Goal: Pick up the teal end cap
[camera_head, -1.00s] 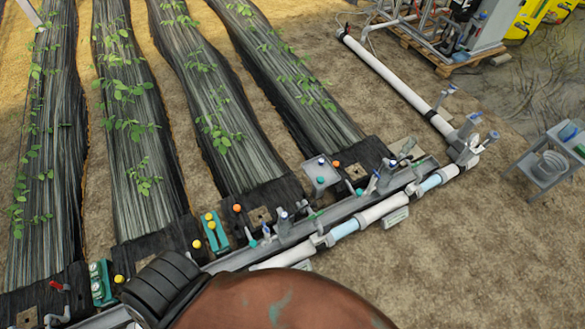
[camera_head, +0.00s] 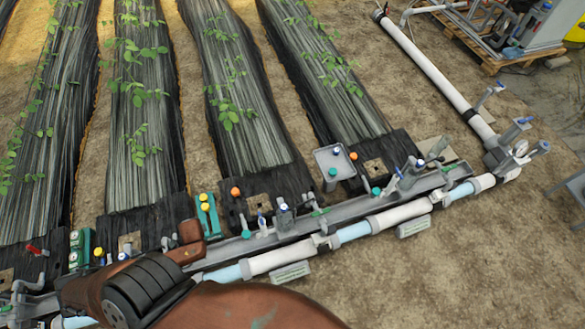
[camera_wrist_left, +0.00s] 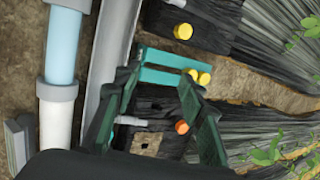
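Small round teal caps show in the head view: one near the pipe channel (camera_head: 246,234), one at the grey tray (camera_head: 332,171) and one farther right along the channel (camera_head: 376,191). I cannot tell which is the end cap meant. My left gripper (camera_wrist_left: 157,84) shows in the left wrist view with its two dark fingers apart and nothing visible between their tips. It hangs over the channel edge by a teal-green rack (camera_wrist_left: 172,59) with yellow caps. My right gripper is out of view.
A grey channel (camera_head: 345,211) runs beside a white and blue pipe (camera_head: 275,260), with several valves and fittings along it. Orange caps (camera_head: 235,191) and another teal rack (camera_head: 80,248) lie nearby. Black plant beds (camera_head: 240,120) lie behind. Bare soil is clear at lower right.

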